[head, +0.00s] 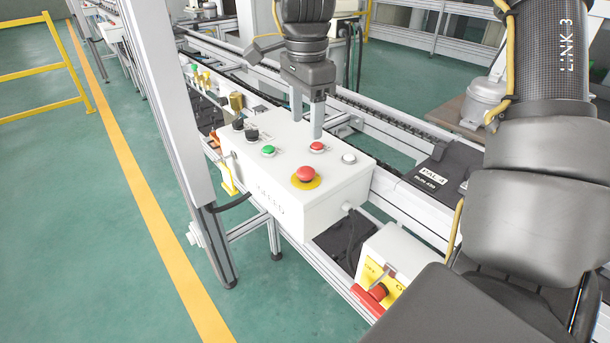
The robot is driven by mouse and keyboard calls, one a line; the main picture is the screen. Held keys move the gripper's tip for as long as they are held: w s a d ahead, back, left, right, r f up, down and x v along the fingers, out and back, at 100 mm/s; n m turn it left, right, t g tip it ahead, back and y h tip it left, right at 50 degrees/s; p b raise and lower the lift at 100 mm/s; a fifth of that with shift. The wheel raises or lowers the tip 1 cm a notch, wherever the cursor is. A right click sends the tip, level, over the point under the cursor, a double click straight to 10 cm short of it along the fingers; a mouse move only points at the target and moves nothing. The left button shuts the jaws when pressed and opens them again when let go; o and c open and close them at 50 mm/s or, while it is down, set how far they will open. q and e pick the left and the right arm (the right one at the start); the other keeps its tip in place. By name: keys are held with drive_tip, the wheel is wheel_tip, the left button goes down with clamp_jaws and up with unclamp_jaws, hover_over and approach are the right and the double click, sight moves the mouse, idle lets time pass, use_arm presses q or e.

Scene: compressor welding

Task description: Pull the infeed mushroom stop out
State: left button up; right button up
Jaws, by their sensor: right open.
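The infeed mushroom stop (306,174) is a red mushroom head on a yellow disc. It sits on the near right part of the top of a white control box (325,197), whose front carries lettering that reads like INFEED. My right gripper (307,128) points down with two grey fingers apart and nothing between them. It is over the far part of the box top, beyond the mushroom stop and apart from it. Its near fingertip shows just above a small red button (317,146); whether they touch I cannot tell. My left gripper is not in view.
The box also has a green button (269,151), a white button (348,158) and black knobs (251,134). A yellow-and-white switch box (400,262) with a red handle stands at the near right. Conveyor rails (415,133) run behind. An upright post (165,100) stands left.

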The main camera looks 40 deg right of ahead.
sight(306, 169)
wheel_tip(306, 169, down, 10)
drive_tip(key=shift+r+b, duration=0.2)
drive_tip(key=shift+b, duration=0.15)
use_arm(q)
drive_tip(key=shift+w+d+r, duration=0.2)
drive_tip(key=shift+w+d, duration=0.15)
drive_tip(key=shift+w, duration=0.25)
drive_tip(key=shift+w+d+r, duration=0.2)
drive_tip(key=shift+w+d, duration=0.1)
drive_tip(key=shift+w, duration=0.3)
use_arm(e)
drive_tip(key=shift+f, duration=0.55)
